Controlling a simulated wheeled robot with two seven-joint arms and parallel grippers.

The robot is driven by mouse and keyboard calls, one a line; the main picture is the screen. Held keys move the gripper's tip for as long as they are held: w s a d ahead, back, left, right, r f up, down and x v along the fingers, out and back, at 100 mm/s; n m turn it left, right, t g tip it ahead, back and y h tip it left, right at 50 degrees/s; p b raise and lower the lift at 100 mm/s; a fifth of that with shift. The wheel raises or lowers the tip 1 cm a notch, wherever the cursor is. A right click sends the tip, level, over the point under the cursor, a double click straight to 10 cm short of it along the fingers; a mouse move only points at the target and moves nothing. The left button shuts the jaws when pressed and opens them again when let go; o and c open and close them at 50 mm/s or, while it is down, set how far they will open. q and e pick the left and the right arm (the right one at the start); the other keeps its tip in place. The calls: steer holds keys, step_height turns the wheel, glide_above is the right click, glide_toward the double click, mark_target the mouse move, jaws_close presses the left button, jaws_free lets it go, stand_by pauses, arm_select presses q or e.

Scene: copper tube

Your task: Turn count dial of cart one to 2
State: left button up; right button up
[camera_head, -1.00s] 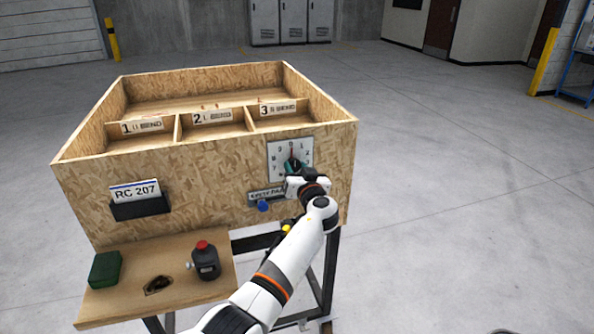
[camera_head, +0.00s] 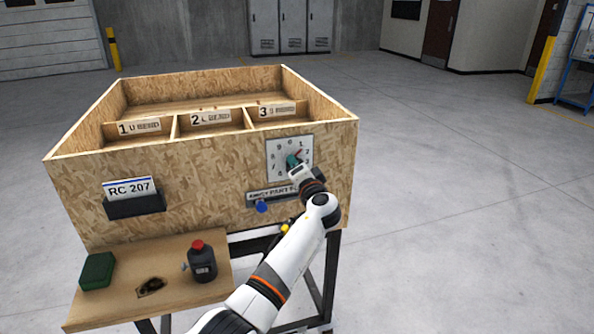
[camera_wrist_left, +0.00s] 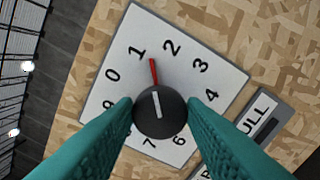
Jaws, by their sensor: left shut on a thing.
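The count dial is a white square plate (camera_head: 277,148) with black digits on the right of the cart's front panel. It also shows in the left wrist view (camera_wrist_left: 222,68). Its round dark knob (camera_wrist_left: 160,120) carries a white line and a red pointer (camera_wrist_left: 153,72). The pointer stands between 1 and 2. My left gripper (camera_head: 293,163) is shut on the knob, its teal fingers on either side of it in the left wrist view (camera_wrist_left: 160,106). The fingers and wrist hide some lower digits. My right gripper is not in view.
The wooden cart (camera_head: 180,184) has three labelled compartments and a RC 207 card (camera_head: 130,188). A blue knob (camera_head: 262,207) sits under the dial by a partly hidden label. The side shelf (camera_head: 110,310) holds a green block (camera_head: 97,271) and a dark red-topped device (camera_head: 202,264). Floor at right is clear.

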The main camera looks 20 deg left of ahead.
arm_select(q)
steer(key=shift+r+m, duration=0.1)
steer(key=shift+m, duration=2.1)
steer(key=o, duration=1)
steer(key=shift+w, duration=0.1)
steer(key=b+v, duration=0.1)
steer(key=v, duration=1.1)
steer(key=shift+b, duration=0.4)
